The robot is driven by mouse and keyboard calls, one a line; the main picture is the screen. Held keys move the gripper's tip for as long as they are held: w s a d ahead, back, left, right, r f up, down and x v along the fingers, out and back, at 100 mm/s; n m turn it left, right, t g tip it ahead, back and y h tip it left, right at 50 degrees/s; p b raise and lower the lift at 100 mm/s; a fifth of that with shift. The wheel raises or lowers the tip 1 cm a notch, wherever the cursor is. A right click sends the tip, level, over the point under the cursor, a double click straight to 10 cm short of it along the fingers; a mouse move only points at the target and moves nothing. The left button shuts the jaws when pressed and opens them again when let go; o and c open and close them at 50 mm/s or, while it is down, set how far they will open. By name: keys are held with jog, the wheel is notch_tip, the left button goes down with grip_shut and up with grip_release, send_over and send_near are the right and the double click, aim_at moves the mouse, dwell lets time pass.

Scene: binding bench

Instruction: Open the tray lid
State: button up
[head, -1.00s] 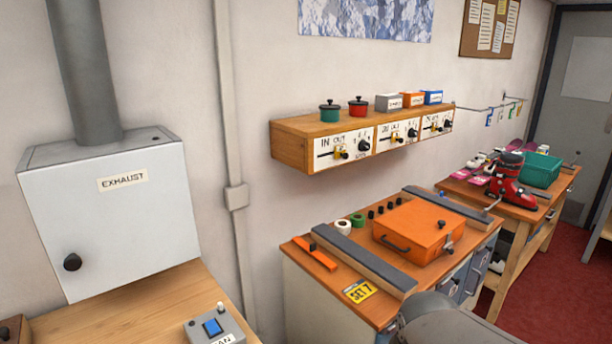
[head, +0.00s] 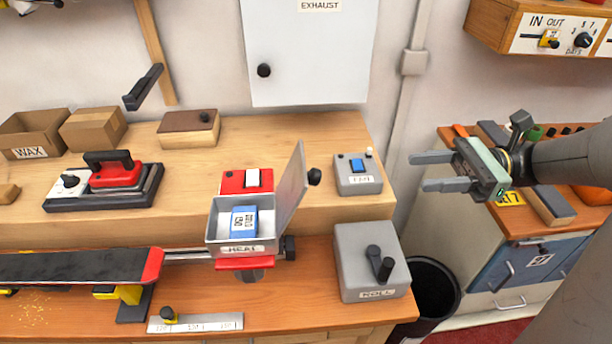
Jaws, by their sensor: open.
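A small grey metal tray (head: 214,233) with the label "HEAT" stands at the front middle of the bench. Its grey lid (head: 291,187) stands up from the tray's right side, tilted a little to the right, so the tray's inside shows. A black knob (head: 314,177) is on the lid's right face. A blue block (head: 243,221) with a white label lies in the tray. My gripper (head: 424,172) is open and empty, to the right of the lid and well apart from it, with its fingers pointing left.
A grey switch box (head: 356,186) and a grey crank box (head: 366,252) stand right of the tray. A red switch box (head: 236,182) is behind it. A ski (head: 80,266) lies at the left. A black bin (head: 440,285) stands beside the bench.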

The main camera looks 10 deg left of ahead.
aim_at(319, 177)
jog(key=x, duration=1.1)
jog(key=b+x, duration=0.1)
jog(key=x, duration=0.5)
jog(key=shift+a+r, duration=0.1)
jog(key=shift+r, duration=0.15)
